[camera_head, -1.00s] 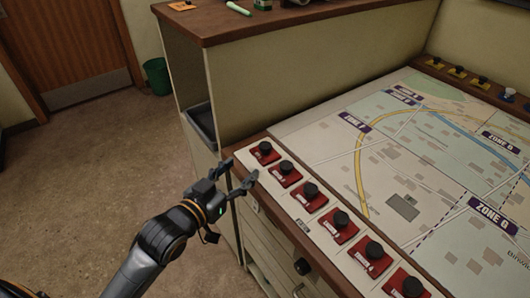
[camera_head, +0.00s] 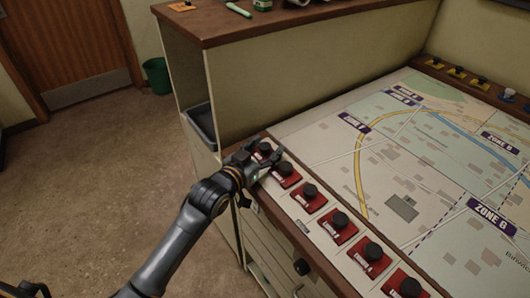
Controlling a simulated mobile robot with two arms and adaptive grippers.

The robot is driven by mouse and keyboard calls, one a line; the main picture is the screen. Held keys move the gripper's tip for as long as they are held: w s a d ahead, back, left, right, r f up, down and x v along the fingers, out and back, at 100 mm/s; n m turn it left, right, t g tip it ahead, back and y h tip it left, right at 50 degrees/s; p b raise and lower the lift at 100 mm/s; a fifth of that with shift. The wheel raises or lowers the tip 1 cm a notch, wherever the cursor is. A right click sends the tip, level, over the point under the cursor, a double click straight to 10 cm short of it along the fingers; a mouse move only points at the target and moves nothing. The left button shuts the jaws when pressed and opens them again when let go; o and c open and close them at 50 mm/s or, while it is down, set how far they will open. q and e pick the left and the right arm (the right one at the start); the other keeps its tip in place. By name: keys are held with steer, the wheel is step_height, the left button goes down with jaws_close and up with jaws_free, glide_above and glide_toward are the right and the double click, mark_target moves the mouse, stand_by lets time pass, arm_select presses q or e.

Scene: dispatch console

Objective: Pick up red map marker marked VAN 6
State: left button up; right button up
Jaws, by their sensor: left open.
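Several red map markers with black knobs stand in a row on the pale strip along the map table's left edge. Their white labels are too small to read, so I cannot tell which is VAN 6. My left gripper (camera_head: 265,150) is open at the far end of the row. Its fingers are on either side of the farthest marker's black knob (camera_head: 264,147), and they hide most of that marker's red base. I cannot tell whether they touch it. The second red marker (camera_head: 286,174) is close to the near finger. The third red marker (camera_head: 310,196) stands clear. My right gripper is not in view.
The map board (camera_head: 400,160) with zone labels fills the right side. Yellow markers (camera_head: 456,72) line its far edge. A raised brown-topped counter (camera_head: 300,22) stands behind the row's far end. A green bin (camera_head: 156,76) is on the floor.

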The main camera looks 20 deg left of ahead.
arm_select(q)
steer(key=shift+c, duration=0.2)
steer(key=c, duration=1.1)
jaws_close()
steer(key=shift+r, duration=0.15)
